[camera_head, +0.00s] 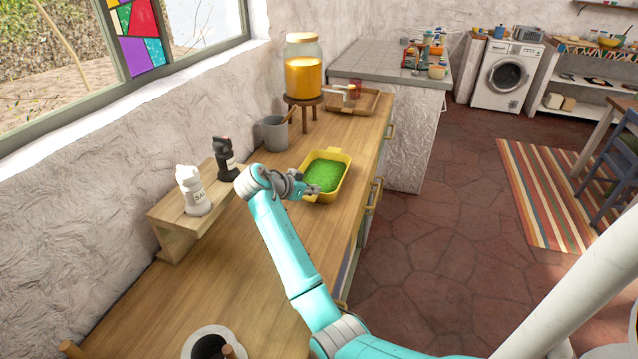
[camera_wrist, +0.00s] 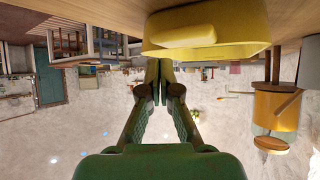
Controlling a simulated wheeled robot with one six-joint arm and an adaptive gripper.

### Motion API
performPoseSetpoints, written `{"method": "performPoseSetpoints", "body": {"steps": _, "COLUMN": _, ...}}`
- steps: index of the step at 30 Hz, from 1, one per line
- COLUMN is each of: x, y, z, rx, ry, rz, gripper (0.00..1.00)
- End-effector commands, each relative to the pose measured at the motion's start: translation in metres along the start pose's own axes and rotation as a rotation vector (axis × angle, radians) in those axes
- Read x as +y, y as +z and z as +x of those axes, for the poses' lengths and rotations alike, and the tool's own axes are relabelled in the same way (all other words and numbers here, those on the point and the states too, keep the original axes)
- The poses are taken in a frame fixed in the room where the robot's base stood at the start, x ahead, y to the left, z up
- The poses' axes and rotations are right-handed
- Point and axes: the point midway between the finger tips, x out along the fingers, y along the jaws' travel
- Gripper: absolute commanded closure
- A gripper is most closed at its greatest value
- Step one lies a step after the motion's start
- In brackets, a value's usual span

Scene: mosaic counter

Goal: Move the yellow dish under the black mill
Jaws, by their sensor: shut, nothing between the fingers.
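The yellow dish (camera_head: 344,182), filled with something green, sits on the wooden counter to the right of the mills. The black mill (camera_head: 226,162) stands upright on a raised wooden shelf (camera_head: 182,227) against the wall. My gripper (camera_head: 313,190) is at the near left side of the dish, with its fingers together and nothing held. In the wrist view, which looks upside down, the closed fingertips (camera_wrist: 158,66) are close to the dish (camera_wrist: 205,30) and its handle. I cannot tell whether they touch it. My arm hides part of the counter near the shelf.
A white mill (camera_head: 192,190) shares the shelf. A grey mug (camera_head: 274,134) and a juice dispenser (camera_head: 304,75) on a stand are behind the dish. A wooden tray (camera_head: 365,101) lies farther back. A white-rimmed pot (camera_head: 232,335) is at the front. The counter's right edge is near the dish.

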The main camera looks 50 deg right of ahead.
Motion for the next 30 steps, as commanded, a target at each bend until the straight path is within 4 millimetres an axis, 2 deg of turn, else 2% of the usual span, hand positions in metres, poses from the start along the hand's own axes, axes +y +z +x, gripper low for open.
{"method": "performPoseSetpoints", "body": {"steps": 12, "x": 0.001, "y": -0.043, "z": 0.063, "rx": -0.001, "ry": 0.002, "rz": 0.002, "gripper": 1.0}}
{"method": "performPoseSetpoints", "body": {"steps": 19, "x": 0.001, "y": -0.062, "z": 0.09, "rx": 0.0, "ry": 0.002, "rz": 0.001, "gripper": 1.0}}
{"method": "performPoseSetpoints", "body": {"steps": 24, "x": 0.0, "y": -0.05, "z": 0.097, "rx": -0.001, "ry": 0.0, "rz": -0.001, "gripper": 1.0}}
{"method": "performPoseSetpoints", "body": {"steps": 30, "x": 0.001, "y": -0.045, "z": 0.1, "rx": -0.003, "ry": 0.002, "rz": -0.002, "gripper": 1.0}}
